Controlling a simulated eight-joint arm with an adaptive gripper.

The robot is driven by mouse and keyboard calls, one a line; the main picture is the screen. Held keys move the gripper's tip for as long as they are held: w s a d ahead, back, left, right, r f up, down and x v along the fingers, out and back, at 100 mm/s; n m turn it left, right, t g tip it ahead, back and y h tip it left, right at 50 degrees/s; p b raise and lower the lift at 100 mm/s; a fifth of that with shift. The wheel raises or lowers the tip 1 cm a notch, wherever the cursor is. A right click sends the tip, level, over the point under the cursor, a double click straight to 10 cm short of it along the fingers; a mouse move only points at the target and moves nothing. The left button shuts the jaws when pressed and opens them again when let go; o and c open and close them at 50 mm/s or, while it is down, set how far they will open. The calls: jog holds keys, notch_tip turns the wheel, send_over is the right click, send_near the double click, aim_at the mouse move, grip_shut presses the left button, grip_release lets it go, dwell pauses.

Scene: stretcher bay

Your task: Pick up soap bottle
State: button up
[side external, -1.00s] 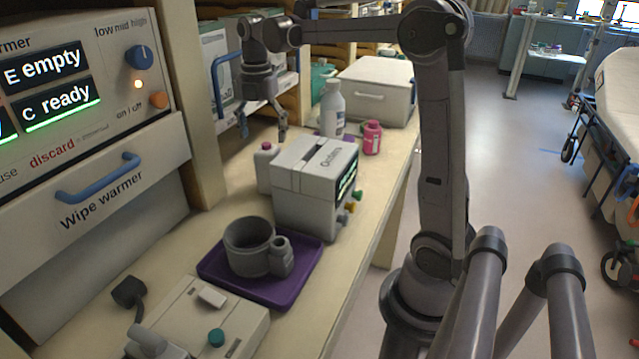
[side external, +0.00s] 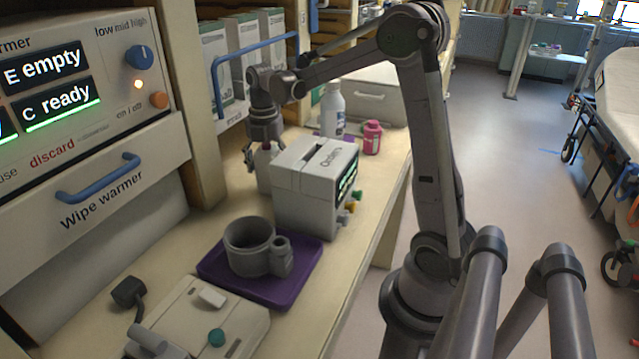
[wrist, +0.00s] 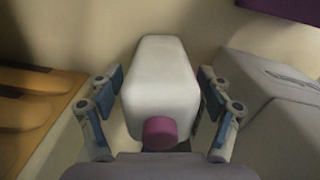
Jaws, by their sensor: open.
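A small white bottle with a dark pink cap stands on the counter behind the grey printer-like box; its body (side external: 264,180) is partly hidden by that box and my gripper in the side external view. In the wrist view the bottle (wrist: 163,85) fills the middle, its cap (wrist: 160,132) towards me. My gripper (side external: 264,165) is over the bottle, pointing down. In the wrist view my gripper (wrist: 160,100) is open, one finger on each side of the bottle, with small gaps showing. Which bottle is the soap bottle is not labelled in view; a taller white bottle (side external: 333,110) stands farther back.
The grey box (side external: 312,190) stands close beside the bottle. A pink jar (side external: 372,137) is by the taller bottle. A purple tray (side external: 225,275) holds a grey mug (side external: 250,248). The shelf post (side external: 203,130) and blue rail (side external: 216,90) are close behind my gripper.

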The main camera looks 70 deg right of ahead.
jog(key=shift+f, duration=0.5)
jog(key=c, duration=1.5)
jog(key=shift+r, duration=0.1)
